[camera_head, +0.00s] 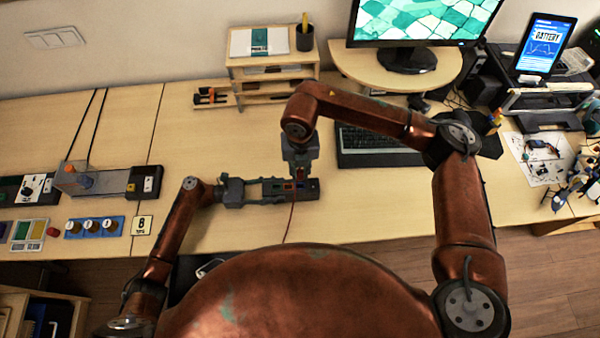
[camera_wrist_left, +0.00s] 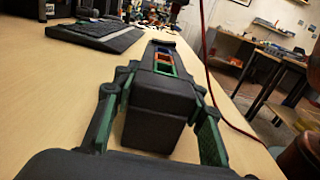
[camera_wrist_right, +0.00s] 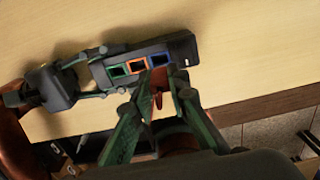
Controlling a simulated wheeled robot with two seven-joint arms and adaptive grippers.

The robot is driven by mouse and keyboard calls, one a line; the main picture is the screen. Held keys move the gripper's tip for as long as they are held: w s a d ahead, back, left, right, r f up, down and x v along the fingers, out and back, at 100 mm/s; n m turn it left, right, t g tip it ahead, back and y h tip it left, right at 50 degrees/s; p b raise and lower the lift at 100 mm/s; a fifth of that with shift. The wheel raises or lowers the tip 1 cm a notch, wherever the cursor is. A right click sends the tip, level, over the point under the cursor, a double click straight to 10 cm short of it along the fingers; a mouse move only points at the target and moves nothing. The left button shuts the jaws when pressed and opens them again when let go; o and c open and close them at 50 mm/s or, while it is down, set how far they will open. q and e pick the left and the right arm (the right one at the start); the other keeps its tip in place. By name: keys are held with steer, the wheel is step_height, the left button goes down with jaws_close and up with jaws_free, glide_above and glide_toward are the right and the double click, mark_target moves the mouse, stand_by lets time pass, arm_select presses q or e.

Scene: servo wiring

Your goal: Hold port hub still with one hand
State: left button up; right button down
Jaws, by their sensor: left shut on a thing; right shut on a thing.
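The port hub (camera_head: 312,188) is a dark bar with green, orange-red and blue sockets, lying flat on the desk. My left gripper (camera_head: 248,191) is shut on its left end; in the left wrist view the fingers flank the hub's dark end block (camera_wrist_left: 158,112). My right gripper (camera_head: 300,169) points down above the hub, shut on a small red plug (camera_wrist_right: 157,88) with a thin red cable (camera_head: 291,218). In the right wrist view the plug shows near the hub's orange and blue sockets (camera_wrist_right: 147,64). Whether it touches the hub I cannot tell.
A keyboard (camera_head: 375,148) lies right of the hub, with a wooden shelf (camera_head: 272,75) behind. A grey device with a black end (camera_head: 146,183), blue knob block (camera_head: 94,227) and number card (camera_head: 142,225) are at left. The desk's front edge is close.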

stand_by(0.3)
arm_select(q)
steer(key=o, duration=1.3)
steer(key=shift+o, duration=0.2)
steer(key=a, duration=1.2)
